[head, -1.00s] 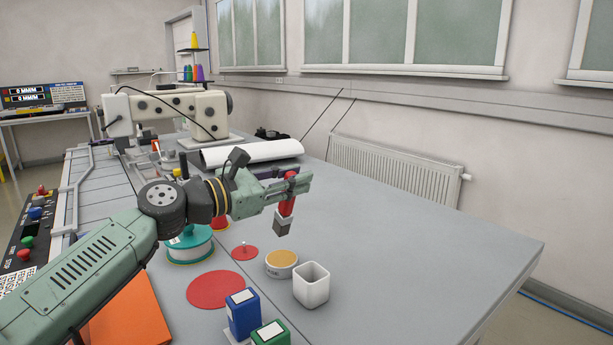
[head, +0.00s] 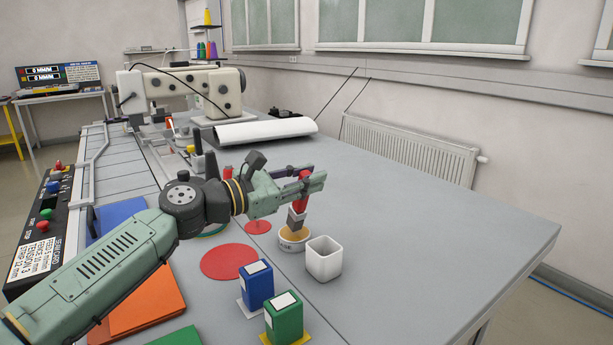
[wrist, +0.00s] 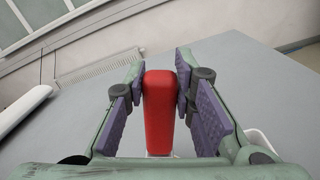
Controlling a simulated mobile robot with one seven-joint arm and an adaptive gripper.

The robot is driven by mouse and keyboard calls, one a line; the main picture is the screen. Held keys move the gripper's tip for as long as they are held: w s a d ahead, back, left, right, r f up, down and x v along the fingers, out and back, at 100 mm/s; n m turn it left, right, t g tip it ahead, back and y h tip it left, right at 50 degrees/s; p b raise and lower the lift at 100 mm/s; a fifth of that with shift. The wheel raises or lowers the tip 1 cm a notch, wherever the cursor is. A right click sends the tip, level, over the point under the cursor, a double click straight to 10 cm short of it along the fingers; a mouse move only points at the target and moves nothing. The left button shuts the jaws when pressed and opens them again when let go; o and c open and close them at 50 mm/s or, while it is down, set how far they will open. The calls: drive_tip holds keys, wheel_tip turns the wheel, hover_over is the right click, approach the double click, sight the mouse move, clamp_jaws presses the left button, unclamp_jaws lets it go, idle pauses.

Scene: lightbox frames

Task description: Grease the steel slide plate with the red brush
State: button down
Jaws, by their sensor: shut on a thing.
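My gripper (head: 311,179) is shut on the red handle (head: 302,177) of the brush, which hangs nearly upright with its grey-brown bristles (head: 296,221) down. The bristle end is at the tan top of a round white tin (head: 291,246); I cannot tell whether it touches or is just above. In the wrist view the red handle (wrist: 159,110) stands between the two purple-padded fingers and hides what is behind it. I cannot pick out the steel slide plate for certain; grey panels (head: 122,165) run along the left of the table, partly behind my arm.
A white square cup (head: 324,262) stands right beside the tin. Blue (head: 257,286) and green (head: 284,318) blocks stand nearer, by a flat red disc (head: 229,262). A sewing machine (head: 180,95) and white roll (head: 262,131) are behind. The table's right side is clear.

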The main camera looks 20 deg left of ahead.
drive_tip(key=shift+f+b, duration=0.6)
drive_tip(key=shift+b, duration=0.05)
idle(0.8)
drive_tip(key=shift+r, duration=0.1)
idle(0.4)
drive_tip(key=shift+r+p, duration=1.05)
drive_tip(key=shift+r, duration=2.4)
